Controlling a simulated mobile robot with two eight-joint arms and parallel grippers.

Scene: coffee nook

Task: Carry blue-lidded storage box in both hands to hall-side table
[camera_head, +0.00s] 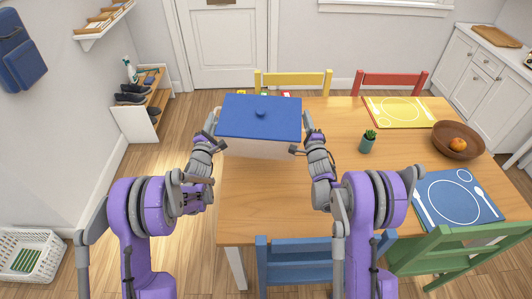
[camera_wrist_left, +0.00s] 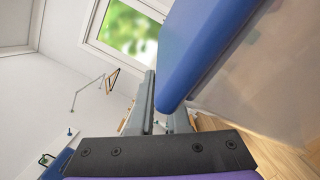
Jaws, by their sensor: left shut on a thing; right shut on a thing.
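In the left wrist view the lid (camera_wrist_left: 193,48) and the cloudy box wall (camera_wrist_left: 265,80) are beside the fingers of my left gripper (camera_wrist_left: 162,105). Exact finger contact is hidden in the head view.
A potted plant (camera_head: 367,141), a wooden bowl (camera_head: 458,139) with fruit, and yellow (camera_head: 399,112) and blue (camera_head: 457,199) placemats are on the table. Yellow (camera_head: 292,80), red (camera_head: 389,82), blue (camera_head: 312,262) and green (camera_head: 447,249) chairs surround it. A shoe rack (camera_head: 142,110) stands left.

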